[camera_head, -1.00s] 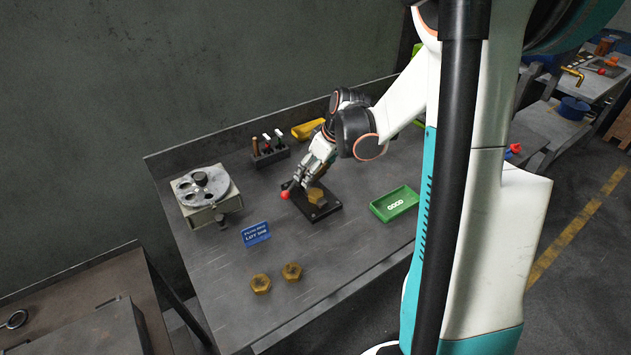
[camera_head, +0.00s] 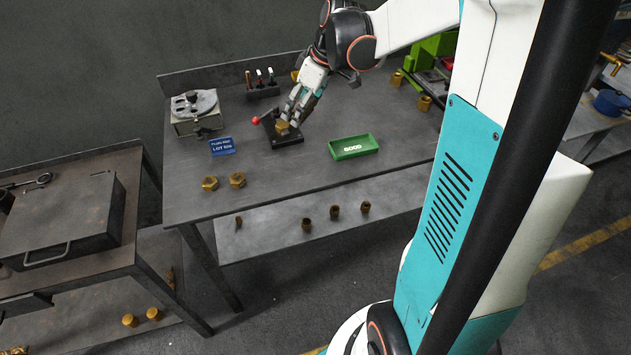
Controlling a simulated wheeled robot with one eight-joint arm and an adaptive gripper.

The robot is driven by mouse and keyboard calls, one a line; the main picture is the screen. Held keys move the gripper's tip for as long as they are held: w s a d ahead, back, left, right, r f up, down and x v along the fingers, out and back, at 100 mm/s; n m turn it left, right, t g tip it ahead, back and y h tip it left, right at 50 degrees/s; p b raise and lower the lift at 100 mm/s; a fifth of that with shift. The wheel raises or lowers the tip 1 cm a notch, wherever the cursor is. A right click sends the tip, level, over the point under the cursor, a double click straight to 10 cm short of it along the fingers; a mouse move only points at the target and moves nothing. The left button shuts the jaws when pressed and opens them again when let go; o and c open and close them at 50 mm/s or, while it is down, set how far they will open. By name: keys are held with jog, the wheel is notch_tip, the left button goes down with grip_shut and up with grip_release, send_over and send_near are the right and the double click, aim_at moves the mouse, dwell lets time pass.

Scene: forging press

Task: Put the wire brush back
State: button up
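I cannot pick out a wire brush for sure. A small dark rack (camera_head: 264,93) at the back of the workbench holds upright tools, one with a brown handle (camera_head: 248,79) and others with black-and-white or red ends; they are too small to identify. My gripper (camera_head: 291,119) points down at a black fixture (camera_head: 285,141) with a red ball knob (camera_head: 256,121). A brass hex piece (camera_head: 282,128) sits on the fixture at my fingertips. Whether the fingers grip it or only stand beside it is unclear.
A green GOOD tray (camera_head: 365,142), a blue sign (camera_head: 222,146), two brass nuts (camera_head: 237,180) and a grey dial device (camera_head: 195,112) stand on the workbench (camera_head: 300,178). Several brass pieces lie on the lower shelf. A left bench holds a dark case (camera_head: 65,215).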

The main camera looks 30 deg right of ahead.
aim_at(300, 169)
jog(key=shift+s+f, duration=0.2)
notch_tip(300, 169, down, 20)
jog(key=b, duration=0.7)
jog(key=shift+a+r, duration=0.1)
jog(key=shift+r, duration=0.15)
jog(key=shift+f, duration=0.15)
jog(key=o, duration=0.9)
jog(key=shift+o, duration=0.2)
jog(key=p+v, duration=0.4)
jog(key=v, duration=0.8)
jog(key=shift+r, duration=0.2)
